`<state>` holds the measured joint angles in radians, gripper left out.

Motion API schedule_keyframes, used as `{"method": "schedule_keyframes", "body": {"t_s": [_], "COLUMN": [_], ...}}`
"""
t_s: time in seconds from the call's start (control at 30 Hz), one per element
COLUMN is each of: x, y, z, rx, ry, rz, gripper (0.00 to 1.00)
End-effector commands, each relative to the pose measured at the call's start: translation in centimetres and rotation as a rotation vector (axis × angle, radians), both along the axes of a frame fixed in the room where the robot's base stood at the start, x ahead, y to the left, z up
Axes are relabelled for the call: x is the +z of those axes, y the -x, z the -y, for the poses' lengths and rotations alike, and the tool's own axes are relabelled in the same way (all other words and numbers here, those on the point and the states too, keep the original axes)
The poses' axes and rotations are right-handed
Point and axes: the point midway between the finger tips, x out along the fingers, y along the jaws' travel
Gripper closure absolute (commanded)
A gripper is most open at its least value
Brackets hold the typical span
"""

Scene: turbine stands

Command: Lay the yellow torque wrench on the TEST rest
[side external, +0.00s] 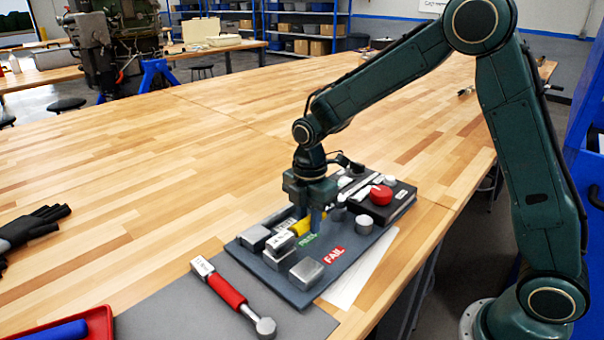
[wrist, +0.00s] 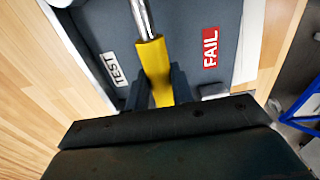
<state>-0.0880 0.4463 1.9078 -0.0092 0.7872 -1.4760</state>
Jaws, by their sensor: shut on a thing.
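My gripper (side external: 314,222) is shut on the yellow handle of the torque wrench (side external: 301,226), low over the grey board (side external: 350,248). In the wrist view, the yellow wrench (wrist: 155,65) lies between the two fingers, its metal shaft running to the top edge. The white TEST label (wrist: 114,69) is left of the wrench and the red FAIL label (wrist: 211,47) is right, so the wrench is over the lane between them. A green label (side external: 307,239) shows beside the wrench in the side view. I cannot tell whether the wrench touches the board.
A red-handled wrench (side external: 226,290) lies on a grey mat (side external: 170,310) in front of the board. A dark case with a red knob (side external: 381,195) stands behind. A red tray (side external: 98,322) and black gloves (side external: 32,228) are at left.

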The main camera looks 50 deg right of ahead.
Motion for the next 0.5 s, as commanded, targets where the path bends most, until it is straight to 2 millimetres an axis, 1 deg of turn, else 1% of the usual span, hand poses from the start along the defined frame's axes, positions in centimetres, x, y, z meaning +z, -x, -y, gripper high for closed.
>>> {"method": "schedule_keyframes", "body": {"t_s": [0.37,0.5], "x": [0.75,0.72], "y": [-0.07,-0.06], "z": [-0.01,-0.01], "rx": [0.0,0.0], "ry": [0.0,0.0], "rz": [0.003,0.002], "gripper": [1.0,1.0]}}
